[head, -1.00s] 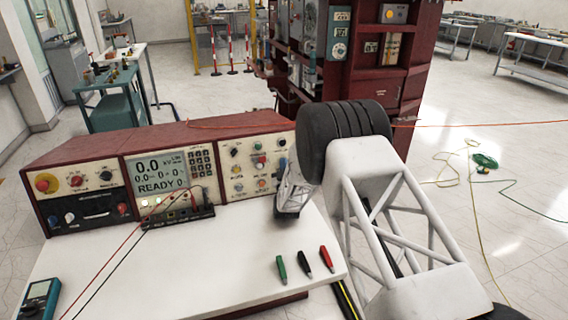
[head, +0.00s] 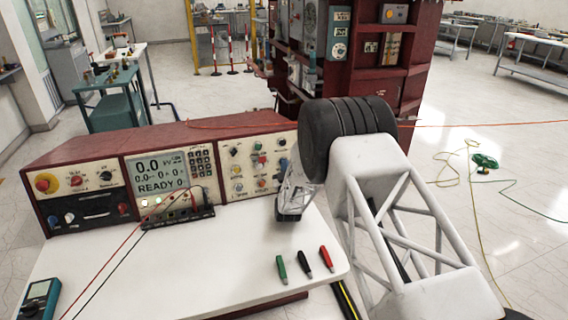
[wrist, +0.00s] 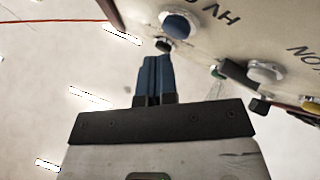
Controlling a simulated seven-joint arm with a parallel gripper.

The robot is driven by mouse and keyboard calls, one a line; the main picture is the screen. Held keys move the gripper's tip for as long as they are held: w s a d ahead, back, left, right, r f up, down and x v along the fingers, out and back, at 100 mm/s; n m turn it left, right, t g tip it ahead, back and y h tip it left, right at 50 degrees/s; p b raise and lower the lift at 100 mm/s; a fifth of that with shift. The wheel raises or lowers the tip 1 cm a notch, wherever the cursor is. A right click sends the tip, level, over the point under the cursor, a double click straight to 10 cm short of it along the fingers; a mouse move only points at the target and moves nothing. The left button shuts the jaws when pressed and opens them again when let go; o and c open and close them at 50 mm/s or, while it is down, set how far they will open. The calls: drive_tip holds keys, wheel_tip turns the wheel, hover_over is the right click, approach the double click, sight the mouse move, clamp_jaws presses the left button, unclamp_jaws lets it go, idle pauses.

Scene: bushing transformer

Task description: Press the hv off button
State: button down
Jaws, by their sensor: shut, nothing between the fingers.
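The control panel (head: 260,166) is the cream right-hand face of the red console, with several coloured buttons and knobs. In the wrist view, a round blue button (wrist: 180,24) sits beside an upside-down label that starts "HV O"; the rest of the label is not readable. My gripper (wrist: 156,62) has its blue fingers together and empty. Its tips are just below the blue button in the picture, apparently short of the panel. In the head view my gripper (head: 289,212) is small and mostly seen from behind, in front of the panel's lower right, above the white bench top.
A pale knob (wrist: 266,72) and a green-and-dark part stand beside the blue button in the wrist view. Green, black and red probes (head: 304,261) lie on the white bench (head: 190,265). Red and black leads run to the meter display (head: 160,174).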

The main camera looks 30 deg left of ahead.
drive_tip(key=shift+s+d, duration=0.1)
drive_tip(key=shift+s+d+r, duration=0.3)
drive_tip(key=shift+s+d, duration=0.5)
drive_tip(key=shift+s+d+r, duration=0.25)
drive_tip(key=shift+s+d, duration=0.55)
